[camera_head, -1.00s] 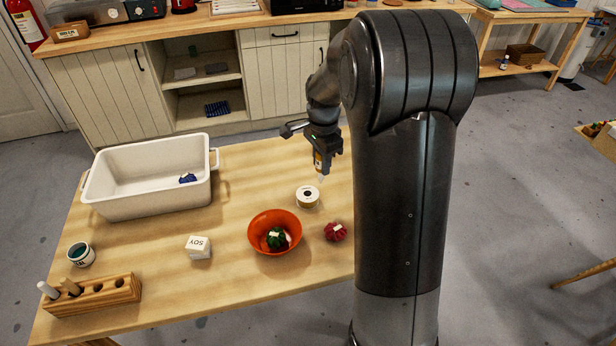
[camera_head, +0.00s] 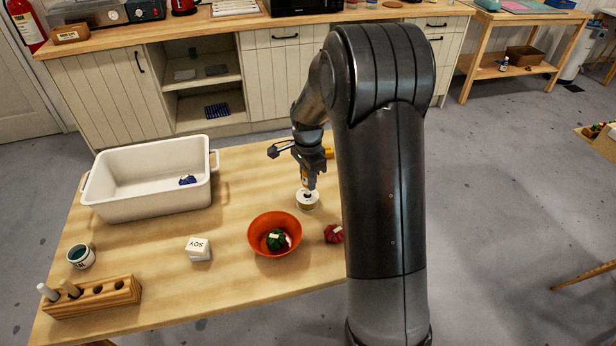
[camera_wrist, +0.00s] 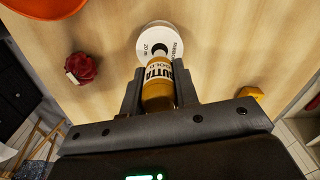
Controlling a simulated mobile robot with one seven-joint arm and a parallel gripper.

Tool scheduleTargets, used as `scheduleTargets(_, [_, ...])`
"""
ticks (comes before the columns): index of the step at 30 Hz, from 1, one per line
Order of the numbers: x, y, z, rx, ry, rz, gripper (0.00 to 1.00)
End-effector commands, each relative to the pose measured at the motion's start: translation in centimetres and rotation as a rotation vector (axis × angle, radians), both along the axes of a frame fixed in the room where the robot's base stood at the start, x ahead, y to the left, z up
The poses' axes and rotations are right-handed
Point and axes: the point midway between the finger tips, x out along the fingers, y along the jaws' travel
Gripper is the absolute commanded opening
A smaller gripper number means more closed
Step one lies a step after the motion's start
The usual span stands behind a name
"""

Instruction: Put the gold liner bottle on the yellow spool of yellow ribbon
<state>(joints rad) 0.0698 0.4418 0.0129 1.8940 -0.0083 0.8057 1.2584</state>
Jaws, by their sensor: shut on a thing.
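My gripper (camera_head: 309,180) is shut on the gold liner bottle (camera_wrist: 159,88), a small amber bottle with a white label reading "GUTTA GOLD". The bottle also shows in the head view (camera_head: 308,184), pointing down at the spool of yellow ribbon (camera_head: 307,203). The spool lies flat on the table, white on top with a dark centre hole and yellowish ribbon round its side. Its white top also shows in the wrist view (camera_wrist: 172,32), just beyond the bottle. The bottle's lower end lies over the spool's top; I cannot tell whether they touch.
An orange bowl (camera_head: 259,249) with a green bundle stands in front of the spool. A dark red bundle (camera_head: 333,234) lies to its right. A yellow object (camera_wrist: 250,92) lies on the table's far side. A white tub (camera_head: 140,205) stands left. Table between tub and spool is clear.

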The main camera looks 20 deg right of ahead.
Motion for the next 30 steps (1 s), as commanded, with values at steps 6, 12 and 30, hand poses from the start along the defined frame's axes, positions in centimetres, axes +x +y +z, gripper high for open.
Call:
scheduleTargets(6, [0.0,0.0,0.0,0.000,0.000,0.000,0.44])
scheduleTargets(12, [0.0,0.0,0.0,0.000,0.000,0.000,0.49])
scheduleTargets(30, [0.1,0.0,8.4,0.000,-0.004,0.001,0.49])
